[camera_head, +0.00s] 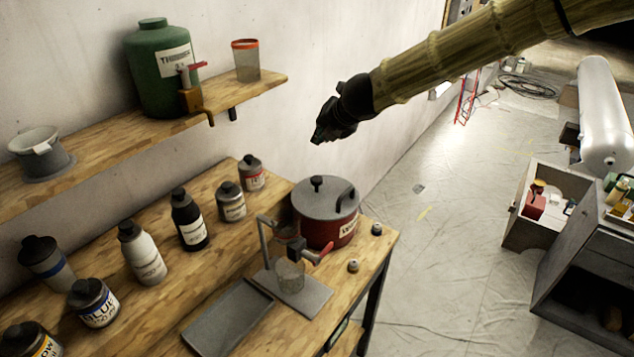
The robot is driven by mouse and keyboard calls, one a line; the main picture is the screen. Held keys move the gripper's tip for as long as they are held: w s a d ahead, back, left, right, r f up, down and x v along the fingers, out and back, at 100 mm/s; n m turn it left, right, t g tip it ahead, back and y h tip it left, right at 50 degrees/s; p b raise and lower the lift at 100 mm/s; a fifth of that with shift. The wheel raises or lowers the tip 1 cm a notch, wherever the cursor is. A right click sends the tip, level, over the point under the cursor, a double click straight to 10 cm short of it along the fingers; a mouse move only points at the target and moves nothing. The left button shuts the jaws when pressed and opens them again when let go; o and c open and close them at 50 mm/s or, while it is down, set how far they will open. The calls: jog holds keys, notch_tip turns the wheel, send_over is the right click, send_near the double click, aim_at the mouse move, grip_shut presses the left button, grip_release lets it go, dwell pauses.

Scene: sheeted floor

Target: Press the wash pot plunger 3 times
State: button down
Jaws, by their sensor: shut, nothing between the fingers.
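The wash pot (318,228) is a dark red pot with a grey lid and a partly readable label. It stands upright at the right part of the wooden bench. A black knob (317,182), which looks like the plunger, stands up from the lid, and a dark curved handle (346,194) is beside it. My gripper (318,139) is black, shut and empty. It hangs in the air above the knob in the picture, apart from it. How far it is from the pot in depth I cannot tell.
In front of the pot stand a small stand with a red handle (319,256) and a clear cup (290,274). A grey tray (228,318) lies left of them. Several bottles line the bench. A shelf (225,112) above holds a green jug (158,70). Open floor lies right.

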aim_at(320, 177)
jog(key=shift+w+f, duration=0.35)
jog(key=shift+f, duration=0.05)
jog(key=shift+s, duration=0.1)
notch_tip(320, 177, down, 9)
jog(key=b, duration=0.8)
jog(key=shift+r, duration=0.1)
jog(key=shift+b, duration=0.3)
dwell(1.1)
jog(key=shift+f+b, duration=0.3)
jog(key=shift+f, duration=0.15)
